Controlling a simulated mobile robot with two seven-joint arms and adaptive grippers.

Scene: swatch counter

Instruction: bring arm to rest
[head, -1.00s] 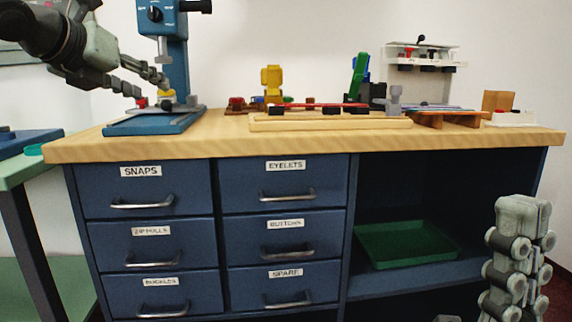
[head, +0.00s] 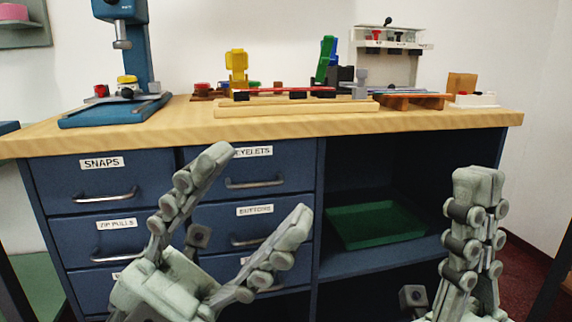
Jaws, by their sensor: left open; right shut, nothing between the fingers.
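My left gripper (head: 258,182) is open and empty in the lower middle of the head view. My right gripper (head: 478,178) stands upright at the lower right, in front of the open shelf bay. Its fingers are shut together with nothing between them.
The wooden worktop (head: 180,132) bears a blue press (head: 137,60), a yellow clamp (head: 236,66), a green-handled tool (head: 325,60) and a white rack (head: 388,65). A green tray (head: 375,225) lies on the shelf below. Labelled drawers (head: 100,195) are closed.

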